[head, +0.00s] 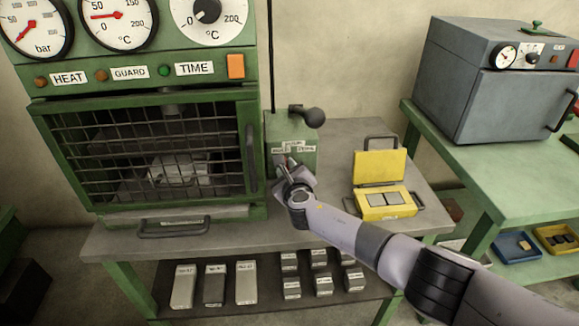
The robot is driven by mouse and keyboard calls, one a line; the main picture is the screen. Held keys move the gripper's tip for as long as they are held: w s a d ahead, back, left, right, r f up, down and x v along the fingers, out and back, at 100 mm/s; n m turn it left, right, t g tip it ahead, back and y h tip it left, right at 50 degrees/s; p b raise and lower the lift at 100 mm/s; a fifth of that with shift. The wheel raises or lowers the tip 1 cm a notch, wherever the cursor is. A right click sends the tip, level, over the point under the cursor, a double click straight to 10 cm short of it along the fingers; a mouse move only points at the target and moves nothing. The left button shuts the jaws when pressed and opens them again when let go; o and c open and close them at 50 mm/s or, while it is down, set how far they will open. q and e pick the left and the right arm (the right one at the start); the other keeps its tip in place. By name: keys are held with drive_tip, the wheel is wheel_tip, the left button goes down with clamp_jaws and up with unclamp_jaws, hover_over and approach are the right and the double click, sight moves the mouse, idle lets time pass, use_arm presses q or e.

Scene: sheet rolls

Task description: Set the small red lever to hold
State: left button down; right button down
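The green control box (303,133) stands on the bench right of the press, with small white labels on its front; their print is too small to read surely. A trace of red (284,160) shows just under the labels, where the small red lever seems to be; my gripper hides most of it, and I cannot tell its setting. My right gripper (281,171) is up against the box's front, at that spot. Its fingers are too small and overlapped to tell whether they are shut on the lever. My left gripper is not in view.
The green press (262,205) with a mesh guard stands left of the box. A black ball-ended handle (314,117) sticks out above the box. An open yellow case (384,168) lies to the right on the bench. A grey oven (510,105) stands on the far-right green table.

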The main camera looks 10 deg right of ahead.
drive_tip(key=shift+a, duration=0.25)
drive_tip(key=c, duration=0.9)
unclamp_jaws()
drive_tip(key=shift+d, duration=0.1)
drive_tip(key=shift+s+r+p, duration=0.2)
drive_tip(key=shift+s+p, duration=0.25)
drive_tip(key=shift+p, duration=0.2)
drive_tip(key=p+v, duration=0.2)
drive_tip(key=v, duration=0.1)
drive_tip(key=shift+s, duration=0.25)
drive_tip(key=shift+v, duration=1.3)
drive_tip(key=shift+s, duration=0.1)
